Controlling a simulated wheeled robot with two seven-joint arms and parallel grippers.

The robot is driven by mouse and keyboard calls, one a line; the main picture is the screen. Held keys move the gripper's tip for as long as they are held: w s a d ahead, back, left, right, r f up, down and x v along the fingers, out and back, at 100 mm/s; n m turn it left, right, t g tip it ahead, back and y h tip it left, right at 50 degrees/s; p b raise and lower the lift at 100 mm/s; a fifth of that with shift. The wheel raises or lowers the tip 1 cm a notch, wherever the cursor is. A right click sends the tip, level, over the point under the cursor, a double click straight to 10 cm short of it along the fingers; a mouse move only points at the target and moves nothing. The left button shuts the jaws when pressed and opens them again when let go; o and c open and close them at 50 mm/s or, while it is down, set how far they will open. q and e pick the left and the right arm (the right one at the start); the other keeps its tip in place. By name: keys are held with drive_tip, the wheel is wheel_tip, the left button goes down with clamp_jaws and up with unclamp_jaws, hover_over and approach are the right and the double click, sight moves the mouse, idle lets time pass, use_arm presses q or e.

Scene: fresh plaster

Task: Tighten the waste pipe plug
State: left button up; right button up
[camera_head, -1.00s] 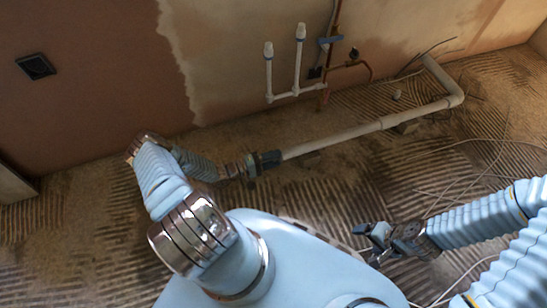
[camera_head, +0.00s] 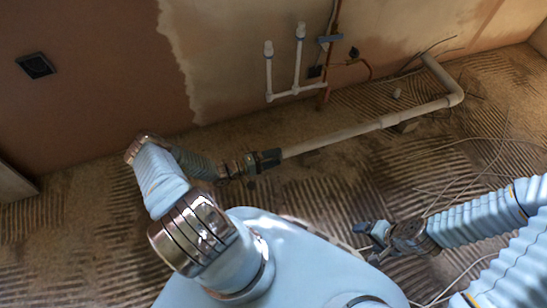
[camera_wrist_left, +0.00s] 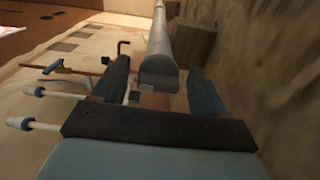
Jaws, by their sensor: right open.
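The waste pipe is a long pale pipe (camera_head: 350,134) lying low along the wall. Its near end carries a grey plug (camera_wrist_left: 158,77), seen in the left wrist view. My left gripper (camera_head: 266,160) is at this end of the pipe. In the left wrist view its two dark fingers (camera_wrist_left: 160,90) stand on either side of the plug, with a gap showing on both sides. In the head view the gripper hides the plug. My right gripper (camera_head: 368,238) is open and empty, low at the right, away from the pipe.
White capped supply pipes (camera_head: 284,94) and a copper pipe with a blue-handled valve (camera_head: 329,40) rise along the wall behind the waste pipe. Blocks (camera_head: 407,126) sit under the pipe. Loose cables (camera_head: 470,145) lie on the ridged floor at the right.

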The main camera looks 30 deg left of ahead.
use_arm(q)
drive_tip(key=shift+a, duration=0.1)
drive_tip(key=v, duration=1.3)
drive_tip(key=shift+s+a, duration=0.2)
drive_tip(key=shift+s, duration=0.1)
